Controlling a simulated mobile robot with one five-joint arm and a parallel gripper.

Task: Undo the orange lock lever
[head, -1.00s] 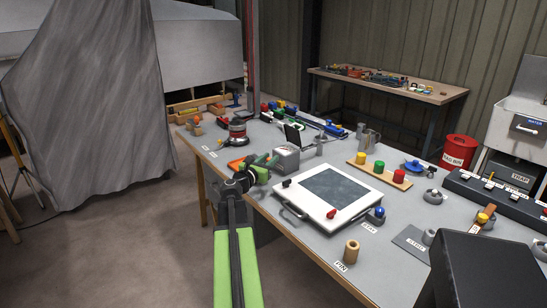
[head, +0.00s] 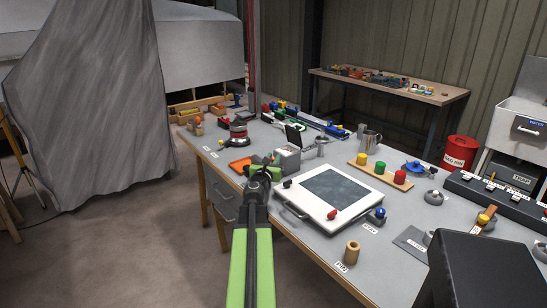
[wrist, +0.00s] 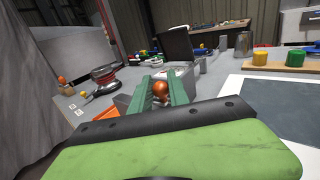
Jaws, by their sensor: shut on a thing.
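In the wrist view, my gripper (wrist: 160,90) has its two green fingers around an orange, rounded knob (wrist: 159,89), which looks like the end of the orange lock lever. The gripper is shut on it. The rest of the lever is hidden by the fingers and the wrist. In the head view, my gripper (head: 264,161) is at the near edge of the bench, just left of a grey box (head: 288,160). The lever cannot be made out there behind my arm.
A white framed panel (head: 351,211) with a handle lies close to the right. An orange tray (head: 239,165) and a red and black round tool (head: 239,134) lie to the left. A dark upright screen (head: 294,136) stands behind the grey box.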

